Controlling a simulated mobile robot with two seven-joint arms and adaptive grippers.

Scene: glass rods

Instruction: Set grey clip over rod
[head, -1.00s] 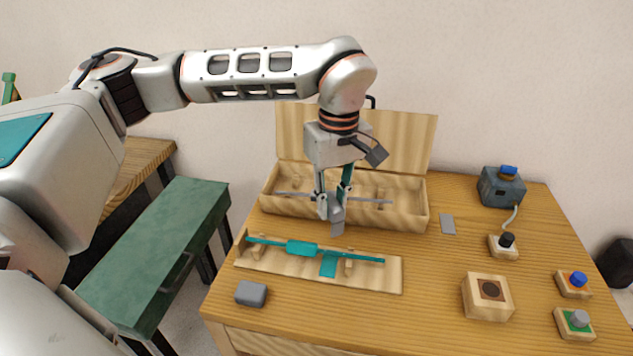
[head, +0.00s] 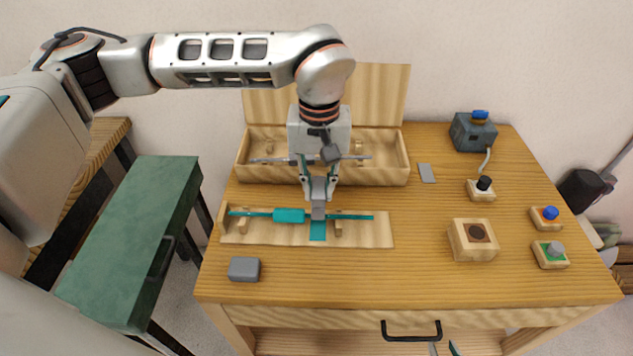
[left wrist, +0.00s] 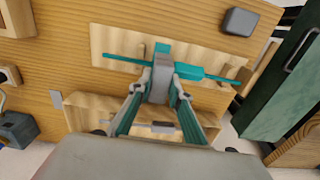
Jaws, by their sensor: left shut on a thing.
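The teal rod (head: 355,217) lies across small supports on a wooden stand (head: 375,235) and has a thicker teal sleeve (head: 289,216). A teal patch (head: 318,231) lies on the stand in front of the rod. My left gripper (head: 318,195) points down, shut on the grey clip (head: 318,211), which overlaps the rod right of the sleeve. In the left wrist view the clip (left wrist: 160,82) sits between the fingers and covers part of the rod; whether it touches the rod cannot be told. My right gripper (head: 444,349) shows only its fingertips, apart, at the bottom edge.
Behind the stand is an open wooden box (head: 390,165) holding a grey rod. A grey block (head: 244,268) lies at front left, a grey plate (head: 427,173) right of the box. A wooden block (head: 460,245) and buttons (head: 550,252) stand at right. The front middle is clear.

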